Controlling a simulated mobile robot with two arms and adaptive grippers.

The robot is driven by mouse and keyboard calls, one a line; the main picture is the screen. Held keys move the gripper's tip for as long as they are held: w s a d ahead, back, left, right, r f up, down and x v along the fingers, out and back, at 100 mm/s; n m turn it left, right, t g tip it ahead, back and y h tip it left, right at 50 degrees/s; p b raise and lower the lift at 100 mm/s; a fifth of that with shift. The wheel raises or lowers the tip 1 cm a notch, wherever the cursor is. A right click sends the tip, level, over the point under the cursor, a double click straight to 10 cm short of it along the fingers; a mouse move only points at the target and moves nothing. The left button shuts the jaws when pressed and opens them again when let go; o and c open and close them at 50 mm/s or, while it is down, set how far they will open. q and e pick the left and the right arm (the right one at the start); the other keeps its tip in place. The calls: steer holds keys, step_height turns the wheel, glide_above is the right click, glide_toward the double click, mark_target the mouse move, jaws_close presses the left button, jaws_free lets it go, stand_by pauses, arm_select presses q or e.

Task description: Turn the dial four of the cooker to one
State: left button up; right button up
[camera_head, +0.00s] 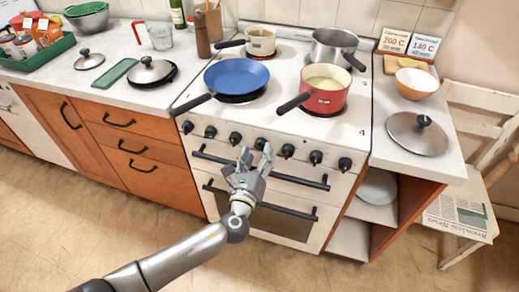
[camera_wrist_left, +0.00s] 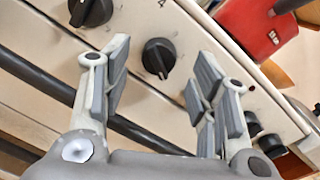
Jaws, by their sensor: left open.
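The cooker (camera_head: 180,110) is white, with a row of black dials on its sloping front panel. A black dial (camera_wrist_left: 158,58) with a "4" printed beside it shows in the left wrist view, ahead of and between my fingers. In the head view this dial (camera_head: 260,144) seems to be the one just beyond my fingertips. My left gripper (camera_head: 256,153) is open and empty in front of the panel. Its two fingers (camera_wrist_left: 152,78) are spread wide in the wrist view and appear apart from the dial. The dial's pointer setting is too small to read. My right gripper is out of view.
A blue pan (camera_head: 236,76), a red pot (camera_head: 325,85) and other pots stand on the hob, handles jutting toward the front. Other dials (camera_wrist_left: 92,10) flank this one. Oven handle bars (camera_head: 300,178) run below the panel. The floor in front is clear.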

mark_target(261, 146)
arm_select(q)
steer(key=shift+x, duration=1.2)
steer(key=shift+c, duration=0.4)
steer(key=c, duration=0.9)
